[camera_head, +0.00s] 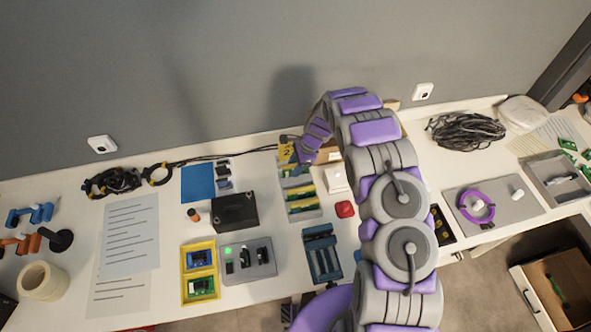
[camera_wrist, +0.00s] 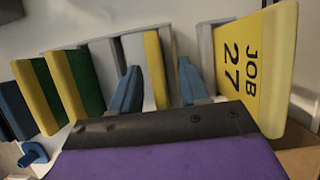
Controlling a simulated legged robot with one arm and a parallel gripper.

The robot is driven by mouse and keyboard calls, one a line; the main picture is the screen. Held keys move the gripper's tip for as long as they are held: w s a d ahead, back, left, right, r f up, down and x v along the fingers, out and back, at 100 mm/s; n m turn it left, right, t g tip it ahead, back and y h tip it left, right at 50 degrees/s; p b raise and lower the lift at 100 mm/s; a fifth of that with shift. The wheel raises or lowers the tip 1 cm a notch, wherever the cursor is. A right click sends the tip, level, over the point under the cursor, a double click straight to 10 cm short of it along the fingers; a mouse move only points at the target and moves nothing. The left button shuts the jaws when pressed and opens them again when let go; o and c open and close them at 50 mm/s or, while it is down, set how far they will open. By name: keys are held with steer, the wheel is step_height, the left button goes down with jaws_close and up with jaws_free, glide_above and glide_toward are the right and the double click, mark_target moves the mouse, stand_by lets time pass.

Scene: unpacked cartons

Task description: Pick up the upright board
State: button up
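A grey rack (camera_head: 306,216) holds upright pieces with green and yellow parts, beside my arm in the head view. In the wrist view, green boards (camera_wrist: 86,80) with yellow edges stand upright at the left. A yellow-edged upright piece (camera_wrist: 157,68) with a pale grey side stands between my fingers; I cannot tell whether it is a board or a divider. My gripper (camera_wrist: 158,88) is open, with one blue-grey finger on each side of this piece and no clear grip on it. In the head view, my arm hides the fingertips.
A yellow "JOB 27" card (camera_wrist: 256,68) stands close right of my fingers. A red item (camera_head: 345,209) and a blue fixture (camera_head: 321,254) lie near the rack. A black box (camera_head: 234,213) stands to its left. The grey wall is close behind.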

jaws_close()
steer(key=shift+r, duration=0.15)
stand_by(0.4)
step_height(320, 180, up, 10)
steer(key=shift+r+p, duration=0.15)
steer(key=shift+p, duration=0.3)
steer(key=b+x, duration=0.1)
steer(key=b, duration=0.3)
steer(key=shift+s+f, duration=0.1)
steer(key=shift+f, duration=0.35)
